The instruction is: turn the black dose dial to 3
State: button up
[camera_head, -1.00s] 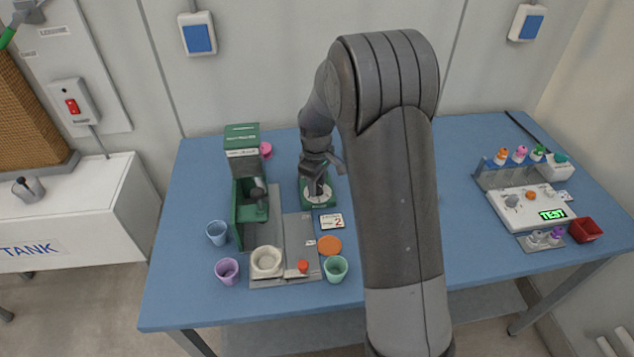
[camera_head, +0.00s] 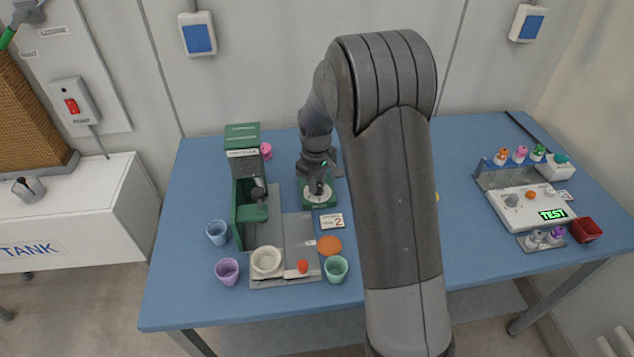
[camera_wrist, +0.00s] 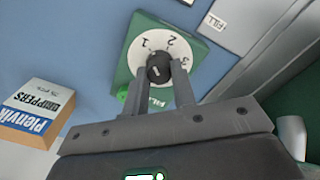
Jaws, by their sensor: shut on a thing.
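The black dose dial (camera_wrist: 159,66) sits at the centre of a white disc marked 1, 2 and 3, on a green box (camera_wrist: 203,62). My gripper (camera_wrist: 161,77) is shut on the dial, one finger on each side of it. A short pale mark shows on the dial's top, but I cannot tell for sure which number it points to. In the head view the green dial box (camera_head: 305,190) stands behind a small card (camera_head: 331,221) with a red 2. My gripper (camera_head: 319,188) reaches down onto it from above and partly hides the dial.
A green dispenser (camera_head: 242,138) stands left of the dial box. Cups, a white bowl (camera_head: 267,262) and an orange disc (camera_head: 329,246) are in front. A Plenvik box (camera_wrist: 38,115) lies nearby in the wrist view.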

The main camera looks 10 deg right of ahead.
jog(key=m, duration=0.5)
jog(key=shift+m, duration=0.3)
jog(key=m, duration=1)
jog(key=shift+m, duration=0.4)
jog(key=m, duration=0.5)
jog(key=shift+g, duration=0.3)
jog(key=o, duration=1)
jog(key=shift+w+r, duration=0.1)
jog(key=shift+r, duration=0.05)
